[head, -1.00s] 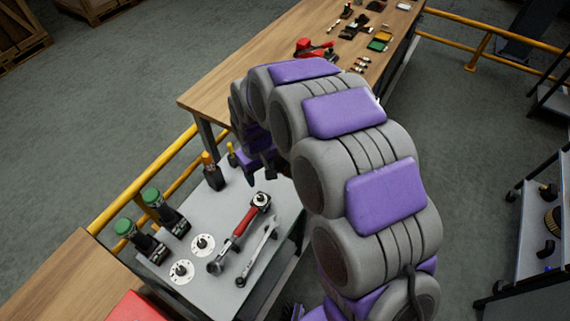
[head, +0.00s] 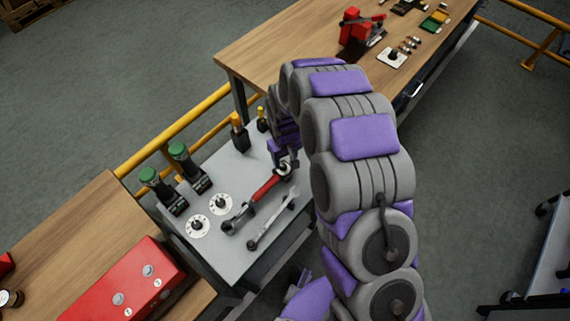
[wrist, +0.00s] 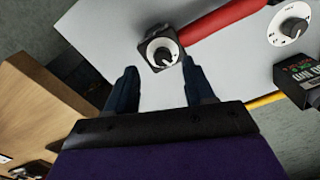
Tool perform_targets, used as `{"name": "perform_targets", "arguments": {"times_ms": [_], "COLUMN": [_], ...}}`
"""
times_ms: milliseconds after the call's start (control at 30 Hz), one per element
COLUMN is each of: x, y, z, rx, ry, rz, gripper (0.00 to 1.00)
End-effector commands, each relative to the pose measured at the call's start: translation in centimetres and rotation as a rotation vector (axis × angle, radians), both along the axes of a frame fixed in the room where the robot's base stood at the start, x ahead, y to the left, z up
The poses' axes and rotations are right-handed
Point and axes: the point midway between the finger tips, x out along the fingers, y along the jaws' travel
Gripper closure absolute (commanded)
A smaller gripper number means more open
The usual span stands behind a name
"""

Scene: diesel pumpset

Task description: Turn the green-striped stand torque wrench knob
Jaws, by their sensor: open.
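The torque wrench, with a red handle (head: 265,188), lies on the grey stand (head: 225,250). At its far end is a square black head with a white dial and a black knob (wrist: 163,55); I cannot make out a green stripe on it. My gripper (wrist: 160,78) is open and empty, with its two dark fingers on either side of the near edge of the knob's head in the wrist view. I cannot tell their height above it. In the head view my gripper (head: 287,158) is right at that end of the wrench and partly covers it.
A plain wrench (head: 272,220) lies beside it. Two white dials (head: 221,204) are on the stand. Two green-topped devices (head: 190,167) and an orange-topped tool (head: 239,132) stand along its back edge. A yellow rail (head: 150,150) runs behind. A wooden table (head: 290,45) adjoins beyond.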

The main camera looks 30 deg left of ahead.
Motion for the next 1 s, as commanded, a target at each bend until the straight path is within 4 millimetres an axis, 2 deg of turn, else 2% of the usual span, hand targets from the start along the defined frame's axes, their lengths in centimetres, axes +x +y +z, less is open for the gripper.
{"name": "perform_targets", "arguments": {"times_ms": [100,233,667,1000], "x": [-0.2,-0.1,-0.1,-0.1], "y": [-0.1,0.0,-0.3,0.0], "z": [-2.2,-3.5,-4.2,-4.4], "rx": [-0.004,-0.001,0.004,0.0], "ry": [0.004,0.001,0.0,0.0], "rz": [0.001,0.001,0.001,0.001], "gripper": [0.47,0.47,0.47,0.78]}}
